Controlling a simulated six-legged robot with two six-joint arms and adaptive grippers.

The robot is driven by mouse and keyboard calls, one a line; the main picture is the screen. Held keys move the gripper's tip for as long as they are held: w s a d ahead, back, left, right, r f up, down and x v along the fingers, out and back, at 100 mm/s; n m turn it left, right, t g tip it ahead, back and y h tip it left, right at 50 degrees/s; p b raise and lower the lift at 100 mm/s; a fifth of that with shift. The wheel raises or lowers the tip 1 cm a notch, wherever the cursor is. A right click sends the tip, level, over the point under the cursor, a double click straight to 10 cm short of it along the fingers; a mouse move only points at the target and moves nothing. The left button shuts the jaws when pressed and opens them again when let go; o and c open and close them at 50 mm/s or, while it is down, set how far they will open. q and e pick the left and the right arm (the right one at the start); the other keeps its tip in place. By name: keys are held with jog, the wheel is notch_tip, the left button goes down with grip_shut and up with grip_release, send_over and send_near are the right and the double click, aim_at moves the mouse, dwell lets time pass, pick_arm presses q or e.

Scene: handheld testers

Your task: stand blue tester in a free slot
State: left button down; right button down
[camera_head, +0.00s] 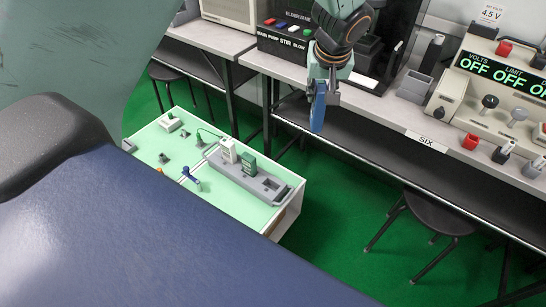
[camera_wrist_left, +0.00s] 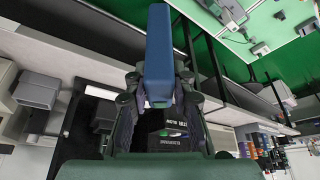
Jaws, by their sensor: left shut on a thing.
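The blue tester (camera_head: 318,108) hangs roughly upright from my left gripper (camera_head: 325,82), high in front of the bench. In the left wrist view the tester (camera_wrist_left: 158,45) is pinched between the two fingers of the gripper (camera_wrist_left: 158,84). A long grey holder (camera_head: 225,169) lies on a green-topped table (camera_head: 230,200), below and left of the gripper. A white tester (camera_head: 228,150) and a dark green tester (camera_head: 249,163) stand in it. A dark opening (camera_head: 270,184) shows at its right end, with nothing standing in it. My right gripper is out of view.
A small blue-topped piece (camera_head: 190,174) and several small fittings lie on the green tabletop. A long bench (camera_head: 375,108) with a meter panel (camera_head: 500,80) runs along the back and right. A dark stool (camera_head: 438,212) stands under it. Green floor lies between table and bench.

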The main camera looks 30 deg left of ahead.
pick_arm(q)
jog(key=w+a+f+n+g+y+b, duration=0.1)
jog(key=a+f+n+b, duration=0.2)
jog(key=f, duration=0.5)
jog(key=w+a+f+n+g+b, duration=0.1)
jog(key=a+f+n+b, duration=0.15)
jog(key=f, duration=0.55)
jog(key=n+g+y+b, duration=0.1)
jog(key=n+g+b, duration=0.1)
jog(key=n+b, duration=0.4)
send_over(265, 187)
jog(key=w+d, duration=0.1)
jog(key=w, duration=0.1)
notch_tip(265, 187, down, 15)
jog(key=shift+d+r, duration=0.2)
jog(key=shift+w+f+m, duration=0.1)
jog(key=shift+f+m, duration=0.1)
jog(key=shift+m, duration=0.15)
notch_tip(265, 187, down, 6)
jog(key=b, duration=0.4)
jog(key=shift+r, duration=0.2)
jog(key=shift+f+b, duration=0.35)
jog(key=shift+f, duration=1)
jog(key=shift+f, duration=1.15)
